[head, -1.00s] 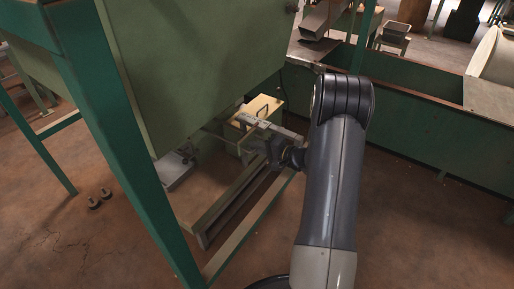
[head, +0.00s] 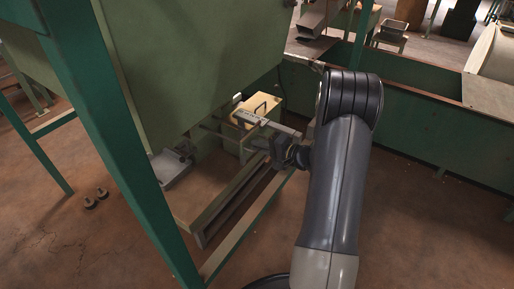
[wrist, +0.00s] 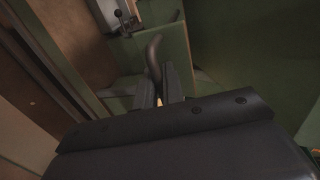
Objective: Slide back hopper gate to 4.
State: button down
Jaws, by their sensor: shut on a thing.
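My gripper (head: 268,146) is at the low gate assembly under the big green hopper (head: 200,60). In the wrist view my gripper (wrist: 163,88) has its fingers closed around the lower part of a dark curved handle (wrist: 153,52), whose top stands out beyond them. A grey bar (head: 250,118) lies just behind the gripper in the head view, with a thin rod to its left. The gate plate itself and any numbers on a scale are too small or hidden to read.
A pale yellow box with a dark handle (head: 258,106) sits just behind the gripper. Rails (head: 230,207) run below it. A green hopper leg (head: 112,130) stands at the left. A green trough wall (head: 430,135) is at the right. A grey tray (head: 172,168) lies left of the gripper.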

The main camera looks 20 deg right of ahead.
jog(key=shift+s+f, duration=0.1)
jog(key=shift+s, duration=0.05)
jog(key=c, duration=1.7)
grip_release()
jog(key=shift+d, duration=0.15)
jog(key=shift+s, duration=0.1)
jog(key=p+v, duration=0.2)
jog(key=v, duration=0.8)
jog(key=shift+s+d, duration=0.25)
jog(key=shift+s, duration=0.05)
jog(key=shift+w, duration=0.1)
jog(key=b+x, duration=0.2)
jog(key=x, duration=0.9)
jog(key=shift+a, duration=0.1)
jog(key=shift+w+a+r, duration=0.1)
jog(key=shift+r, duration=0.15)
jog(key=shift+w+p, duration=0.1)
jog(key=shift+p, duration=0.2)
jog(key=shift+a+f, duration=0.1)
